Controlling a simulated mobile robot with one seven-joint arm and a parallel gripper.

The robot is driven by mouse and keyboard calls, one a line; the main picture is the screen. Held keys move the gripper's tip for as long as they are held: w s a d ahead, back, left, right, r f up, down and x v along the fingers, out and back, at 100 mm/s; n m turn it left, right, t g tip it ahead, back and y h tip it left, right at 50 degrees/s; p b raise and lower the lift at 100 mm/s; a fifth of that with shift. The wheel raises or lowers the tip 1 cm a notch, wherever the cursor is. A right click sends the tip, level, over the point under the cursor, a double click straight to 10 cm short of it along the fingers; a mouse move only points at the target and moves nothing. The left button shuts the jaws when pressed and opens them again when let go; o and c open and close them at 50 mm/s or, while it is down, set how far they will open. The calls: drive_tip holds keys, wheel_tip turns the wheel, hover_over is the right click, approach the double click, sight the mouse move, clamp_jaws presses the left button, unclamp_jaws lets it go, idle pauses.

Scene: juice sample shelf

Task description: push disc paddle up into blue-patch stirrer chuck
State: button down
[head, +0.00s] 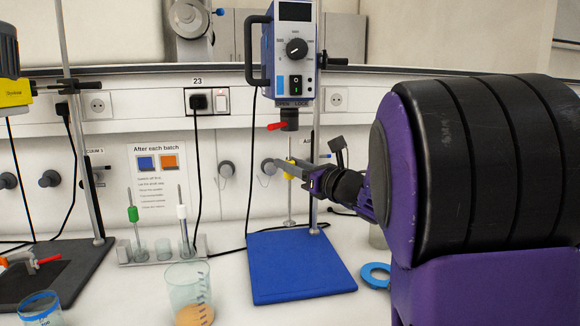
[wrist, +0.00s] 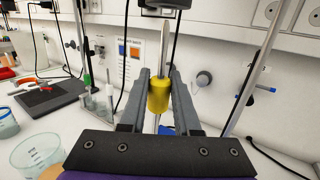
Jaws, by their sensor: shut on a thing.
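The disc paddle stands upright in my gripper (head: 288,170), which is shut on its yellow collar (head: 290,169). The collar also shows between the two fingers in the wrist view (wrist: 158,96). The paddle's thin shaft (head: 290,200) runs down to a small disc (head: 290,223) above the blue base plate. The stirrer (head: 293,50) hangs above, with its dark chuck (head: 290,117) and a red lever (head: 275,126) pointing left. The shaft's top appears just below the chuck, apart from it in the head view. In the wrist view the shaft (wrist: 165,45) points up towards the dark chuck (wrist: 162,10).
The blue base plate (head: 298,270) lies below. A stand rod (head: 314,170) rises right of the paddle. A beaker (head: 188,288) stands front left, a rack (head: 160,252) with two other paddles behind it. A blue ring (head: 375,275) lies right of the plate.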

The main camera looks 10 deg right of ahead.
drive_tip(key=shift+r+p, duration=0.35)
drive_tip(key=shift+r, duration=0.9)
drive_tip(key=shift+b, duration=0.65)
drive_tip(key=shift+r+p, duration=0.35)
drive_tip(key=shift+r, duration=0.6)
idle(0.3)
drive_tip(key=c, duration=0.5)
unclamp_jaws()
drive_tip(key=shift+c, duration=0.2)
drive_tip(key=shift+s+f, duration=0.1)
